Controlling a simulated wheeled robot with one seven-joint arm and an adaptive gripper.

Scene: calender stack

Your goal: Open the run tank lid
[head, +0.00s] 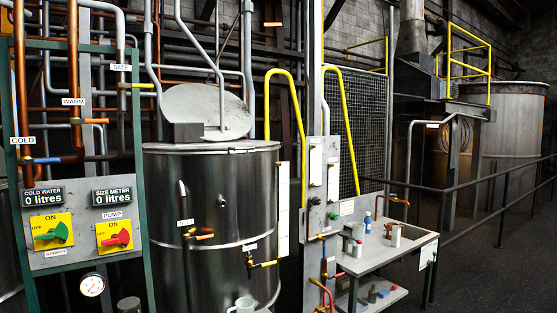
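A large round stainless steel tank (208,215) stands in the middle of the head view. I cannot read a label naming it as the run tank. A round pale metal lid (205,108) stands raised and tilted up at the back of its rim. A small dark grey box (187,132) sits at the rim in front of the lid. The camera is too low to show the inside of the tank. My gripper is not in view.
A control panel with a green switch (52,232) and a red switch (114,236) stands at left. A grey bench (372,258) with small bottles is to the right. Yellow rails (343,130) rise behind it. A dark handrail (460,188) runs at far right.

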